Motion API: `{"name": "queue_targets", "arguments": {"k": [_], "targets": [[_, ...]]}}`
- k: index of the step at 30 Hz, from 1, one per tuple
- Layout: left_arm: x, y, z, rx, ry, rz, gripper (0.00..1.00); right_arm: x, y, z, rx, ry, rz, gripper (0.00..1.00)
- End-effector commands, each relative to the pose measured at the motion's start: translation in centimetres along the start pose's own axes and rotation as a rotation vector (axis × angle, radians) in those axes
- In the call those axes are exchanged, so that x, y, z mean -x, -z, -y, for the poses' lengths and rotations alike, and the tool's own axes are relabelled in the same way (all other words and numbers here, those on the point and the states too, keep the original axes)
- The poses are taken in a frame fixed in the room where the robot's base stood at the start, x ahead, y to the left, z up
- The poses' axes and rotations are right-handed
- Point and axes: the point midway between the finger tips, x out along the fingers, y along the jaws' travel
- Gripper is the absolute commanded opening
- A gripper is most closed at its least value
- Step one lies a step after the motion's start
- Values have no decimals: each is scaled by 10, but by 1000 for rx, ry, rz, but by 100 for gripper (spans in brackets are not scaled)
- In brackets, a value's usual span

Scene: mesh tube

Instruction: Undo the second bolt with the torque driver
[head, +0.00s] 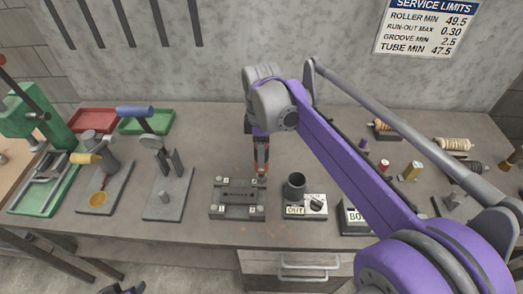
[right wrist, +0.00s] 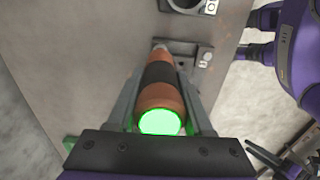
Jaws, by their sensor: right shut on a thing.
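My right gripper (head: 261,145) is shut on the torque driver (head: 261,158), an orange tool with a black band. In the right wrist view the driver (right wrist: 158,90) lies between the fingers, its near end glowing green and its tip pointing at the fixture. My left gripper (head: 124,289) shows only as dark, spread tips at the bottom edge.
Right of the block stand a dark cup (head: 296,185) and a box marked OUT (head: 306,208). Left are a stand (head: 168,193), a green press (head: 40,125) and red (head: 93,120) and green (head: 146,124) trays. Rollers (head: 453,144) lie at the far right.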

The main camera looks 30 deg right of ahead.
Motion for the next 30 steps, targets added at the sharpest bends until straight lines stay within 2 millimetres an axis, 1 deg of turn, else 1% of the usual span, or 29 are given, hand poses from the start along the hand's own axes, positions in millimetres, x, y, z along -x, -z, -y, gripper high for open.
{"name": "queue_targets", "arguments": {"k": [22, 30], "targets": [[-4, -5, 0, 0, 0, 5, 50, -9, 0, 0, 0, 0, 0, 0], [-3, -4, 0, 0, 0, 4, 50, -9, 0, 0, 0, 1, 0, 0]]}}
